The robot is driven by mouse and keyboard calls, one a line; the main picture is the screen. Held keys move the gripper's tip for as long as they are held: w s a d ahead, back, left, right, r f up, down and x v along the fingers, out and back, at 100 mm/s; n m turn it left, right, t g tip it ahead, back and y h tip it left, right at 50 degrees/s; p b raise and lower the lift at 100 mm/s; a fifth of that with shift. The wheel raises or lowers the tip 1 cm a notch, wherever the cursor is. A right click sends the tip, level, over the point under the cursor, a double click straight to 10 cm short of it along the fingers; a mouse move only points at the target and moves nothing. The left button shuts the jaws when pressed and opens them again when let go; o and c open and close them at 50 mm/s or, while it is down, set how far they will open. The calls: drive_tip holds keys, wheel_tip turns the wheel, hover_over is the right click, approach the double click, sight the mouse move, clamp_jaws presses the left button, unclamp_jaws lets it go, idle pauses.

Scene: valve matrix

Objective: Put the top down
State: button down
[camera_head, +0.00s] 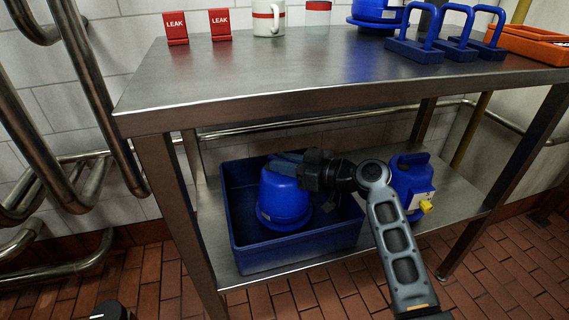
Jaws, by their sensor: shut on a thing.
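The top (284,203), a blue rounded cap with a wider rim at its lower edge, is at the blue crate on the lower shelf. My gripper (285,164) is shut on its upper part, which the fingers partly hide. The top is inside the crate's outline, near its middle. I cannot tell whether its rim touches the crate floor. The blue crate (232,225) is open at the top, and my arm crosses its right side.
A blue jug (412,182) stands right of the crate, partly behind my arm. The steel tabletop (260,75) overhangs the shelf (455,185). On it are red LEAK signs (198,26), mugs (268,18), blue handled blocks (415,48) and an orange case (530,43). Pipes (95,100) run at left.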

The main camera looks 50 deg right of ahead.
drive_tip(key=c, duration=1)
unclamp_jaws()
drive_tip(key=shift+o, duration=0.2)
drive_tip(key=shift+r+p, duration=0.15)
drive_tip(key=shift+p, duration=0.15)
drive_tip(key=p+v, duration=0.2)
drive_tip(key=v, duration=1)
